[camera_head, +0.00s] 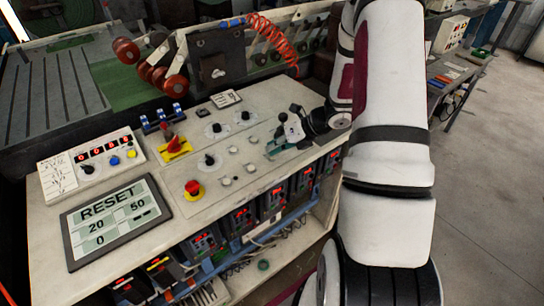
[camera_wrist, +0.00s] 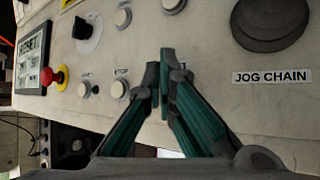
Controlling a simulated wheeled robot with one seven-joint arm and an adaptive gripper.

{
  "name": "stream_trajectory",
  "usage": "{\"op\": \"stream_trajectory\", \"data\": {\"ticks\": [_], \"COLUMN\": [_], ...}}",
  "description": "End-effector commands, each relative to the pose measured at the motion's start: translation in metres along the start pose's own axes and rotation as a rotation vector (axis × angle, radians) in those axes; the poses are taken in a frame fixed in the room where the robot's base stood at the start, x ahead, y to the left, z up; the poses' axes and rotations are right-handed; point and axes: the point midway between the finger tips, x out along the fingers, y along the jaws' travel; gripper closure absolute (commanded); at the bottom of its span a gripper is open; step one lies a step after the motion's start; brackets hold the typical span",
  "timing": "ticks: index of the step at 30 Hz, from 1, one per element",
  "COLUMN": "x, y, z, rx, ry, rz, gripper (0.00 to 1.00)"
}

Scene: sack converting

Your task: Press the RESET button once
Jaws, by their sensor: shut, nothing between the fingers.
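A tilted display screen (camera_head: 113,218) at the panel's left end shows the word RESET with some numbers. Several pale round push buttons sit mid-panel, among them a front-left button (camera_head: 224,180) and a front-right button (camera_head: 250,168). In the wrist view these are a left button (camera_wrist: 84,89) and a right button (camera_wrist: 118,89); their small labels are too blurred to read. My gripper (camera_head: 271,151) is at the panel's right part, right of these buttons.
A red emergency stop (camera_head: 193,189), a yellow-and-red switch (camera_head: 174,146) and a black selector knob (camera_head: 210,160) stand up from the panel. A large dark round control (camera_wrist: 270,22) sits by a JOG CHAIN label (camera_wrist: 271,77). Drive units (camera_head: 243,218) line the shelf below.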

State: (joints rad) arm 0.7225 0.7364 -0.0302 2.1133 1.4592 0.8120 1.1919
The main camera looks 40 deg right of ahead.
Motion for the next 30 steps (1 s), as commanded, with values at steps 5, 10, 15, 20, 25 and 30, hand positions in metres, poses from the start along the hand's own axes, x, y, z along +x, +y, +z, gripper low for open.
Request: {"op": "stream_trajectory", "data": {"ticks": [5,10,15,20,25,30], "x": [0.0017,0.003,0.0036,0.0035,0.0017,-0.0042], "y": [-0.0013,-0.0022,-0.0026,-0.0025,-0.0013,0.0029], "z": [-0.0012,-0.0023,-0.003,-0.003,-0.0019,0.0022], "rx": [0.001,0.001,0.001,0.001,0.0,-0.001], "ry": [0.0,0.0,0.001,0.001,0.001,0.001], "rz": [0.0,0.0,0.0,0.0,0.0,0.0], "gripper": [1.0,1.0,1.0,1.0,1.0,1.0]}}
